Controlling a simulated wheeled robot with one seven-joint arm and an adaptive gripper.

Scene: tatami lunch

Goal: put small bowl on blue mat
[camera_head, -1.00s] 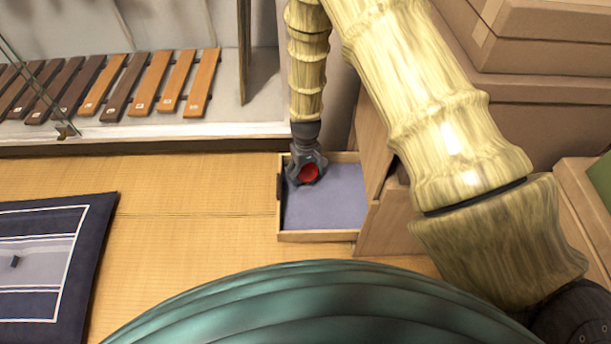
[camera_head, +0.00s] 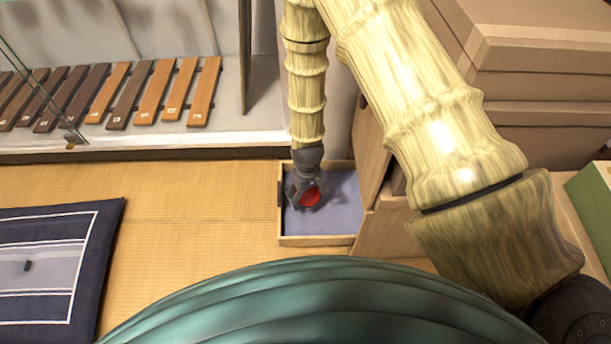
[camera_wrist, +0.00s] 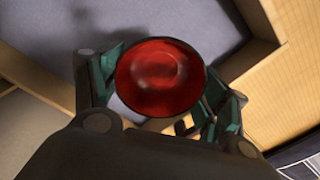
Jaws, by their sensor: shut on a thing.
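A small red bowl (camera_head: 310,197) is held in my gripper (camera_head: 304,190) over an open drawer. In the wrist view the bowl (camera_wrist: 160,77) sits between the two green-padded fingers of my gripper (camera_wrist: 162,92), which is shut on it. Its round red face is turned to the wrist camera. How high it is above the drawer floor is hard to tell. A dark blue mat (camera_head: 92,275) with white lines and a paler middle lies on the floor at left, apart from the bowl. A corner of a dark striped thing, likely this mat (camera_wrist: 300,155), shows at lower right in the wrist view.
The wooden drawer (camera_head: 318,240) has a grey-blue floor and low walls; a cabinet side (camera_head: 385,228) stands right of it. Cardboard boxes (camera_head: 545,60) fill the upper right. A wooden-barred instrument (camera_head: 125,92) lies behind a ledge. Tatami (camera_head: 190,215) between mat and drawer is clear.

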